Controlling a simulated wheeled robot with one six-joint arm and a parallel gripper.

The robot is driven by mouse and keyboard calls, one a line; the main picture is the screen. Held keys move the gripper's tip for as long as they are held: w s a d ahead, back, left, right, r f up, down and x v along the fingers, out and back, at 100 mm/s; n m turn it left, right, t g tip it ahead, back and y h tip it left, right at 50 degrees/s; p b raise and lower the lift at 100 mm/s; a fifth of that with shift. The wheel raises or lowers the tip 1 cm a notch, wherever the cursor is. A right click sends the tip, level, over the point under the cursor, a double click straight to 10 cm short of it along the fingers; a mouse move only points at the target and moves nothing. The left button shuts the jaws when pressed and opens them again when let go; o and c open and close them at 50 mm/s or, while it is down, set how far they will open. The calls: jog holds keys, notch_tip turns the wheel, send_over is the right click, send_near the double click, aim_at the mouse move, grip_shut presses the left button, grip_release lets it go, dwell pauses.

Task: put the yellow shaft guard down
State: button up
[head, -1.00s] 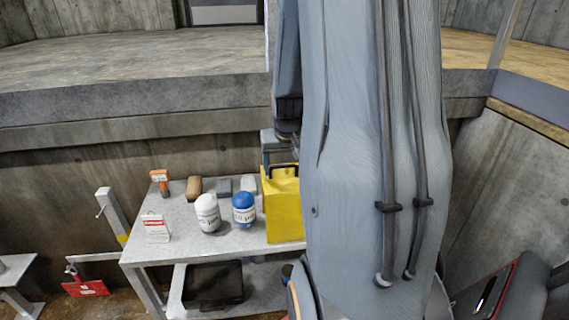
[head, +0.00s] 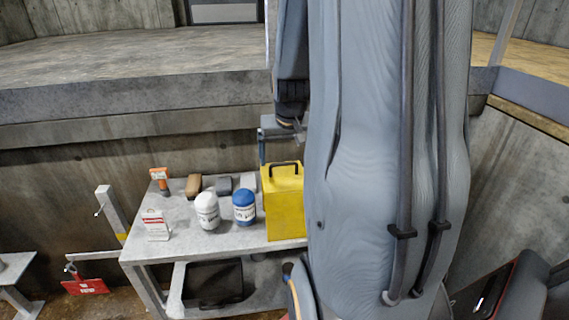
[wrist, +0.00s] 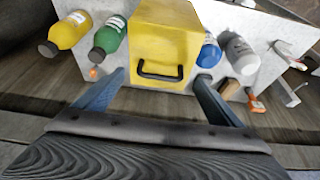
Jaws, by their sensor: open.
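The yellow shaft guard (head: 284,208), a box with a black handle on top, stands upright on the right part of the grey table (head: 190,238). My arm hides the table just right of it. In the wrist view the guard (wrist: 165,40) shows with its handle between my two blue fingers. My gripper (wrist: 160,77) is open, with a finger to each side of the handle and touching neither. In the head view my gripper (head: 268,150) is partly hidden, above and behind the guard's top.
A blue-capped jar (head: 244,208), a white bottle (head: 207,212), a small white-and-red box (head: 155,225) and several small items share the table. Yellow (wrist: 68,32) and green (wrist: 108,40) bottles stand on the guard's other side. A concrete ledge (head: 130,95) runs behind.

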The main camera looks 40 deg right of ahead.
jog(key=b+v, duration=0.1)
jog(key=v, duration=0.7)
jog(key=s+a+f+n, duration=0.1)
jog(key=a+f, duration=0.3)
jog(key=a, duration=0.4)
jog(key=s+a+f+n+g+y, duration=0.1)
jog(key=s+a+f+n, duration=0.1)
jog(key=a, duration=0.7)
jog(key=s+a+f+n+g+y, duration=0.1)
jog(key=a+f+n, duration=0.2)
jog(key=a+f, duration=0.2)
jog(key=a, duration=0.3)
jog(key=shift+s+a+f, duration=0.2)
jog(key=shift+s+f, duration=0.1)
